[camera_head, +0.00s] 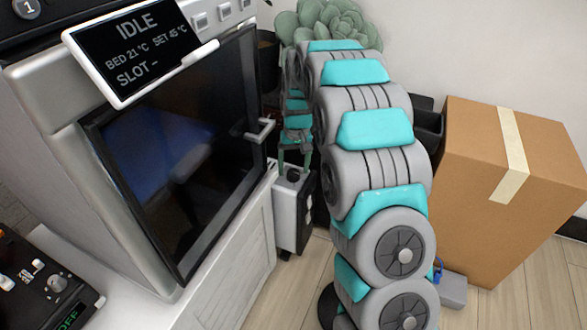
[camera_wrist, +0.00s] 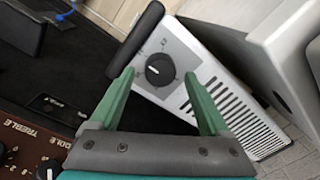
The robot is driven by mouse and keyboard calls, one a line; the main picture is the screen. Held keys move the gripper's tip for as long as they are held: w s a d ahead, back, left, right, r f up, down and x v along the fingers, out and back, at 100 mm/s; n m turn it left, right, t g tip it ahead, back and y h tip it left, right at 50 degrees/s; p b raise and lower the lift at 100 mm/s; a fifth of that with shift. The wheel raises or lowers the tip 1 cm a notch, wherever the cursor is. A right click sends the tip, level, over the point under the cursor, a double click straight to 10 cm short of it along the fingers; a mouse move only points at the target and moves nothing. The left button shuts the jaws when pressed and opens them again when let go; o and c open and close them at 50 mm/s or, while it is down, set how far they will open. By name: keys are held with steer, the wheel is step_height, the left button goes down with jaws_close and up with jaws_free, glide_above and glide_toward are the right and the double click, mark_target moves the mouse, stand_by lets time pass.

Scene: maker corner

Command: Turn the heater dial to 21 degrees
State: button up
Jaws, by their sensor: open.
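The heater is a small white box with a slotted side, standing on the floor beside the cabinet in the head view (camera_head: 287,215) and filling the middle right of the wrist view (camera_wrist: 235,105). Its round black dial (camera_wrist: 160,70) sits on a grey panel, with a white pointer mark toward the picture's left; the scale figures are too small to read. The dial also shows in the head view (camera_head: 293,176). My gripper (camera_wrist: 157,77) is open, its two green fingertips on either side of the dial in the picture; contact cannot be told. In the head view my gripper (camera_head: 295,150) is above the heater, partly hidden.
A white cabinet carries a 3D printer-like machine (camera_head: 180,150) with a dark door and a handle (camera_head: 262,130), close left of my arm. A cardboard box (camera_head: 510,190) stands at right. A plant (camera_head: 325,22) is behind. Wooden floor (camera_head: 310,262) shows in front of the heater.

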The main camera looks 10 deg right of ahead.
mark_target(295, 172)
steer(key=r, duration=0.7)
steer(key=shift+d, duration=0.2)
steer(key=shift+s+r, duration=0.1)
steer(key=shift+s, duration=0.1)
steer(key=s+r, duration=0.4)
steer(key=s, duration=0.6)
steer(key=s+r, duration=0.4)
steer(key=s, duration=0.6)
steer(key=s+f+g+p, duration=0.1)
steer(key=s, duration=2.2)
steer(key=shift+s+a+g+h, duration=0.3)
steer(key=shift+s+g, duration=0.1)
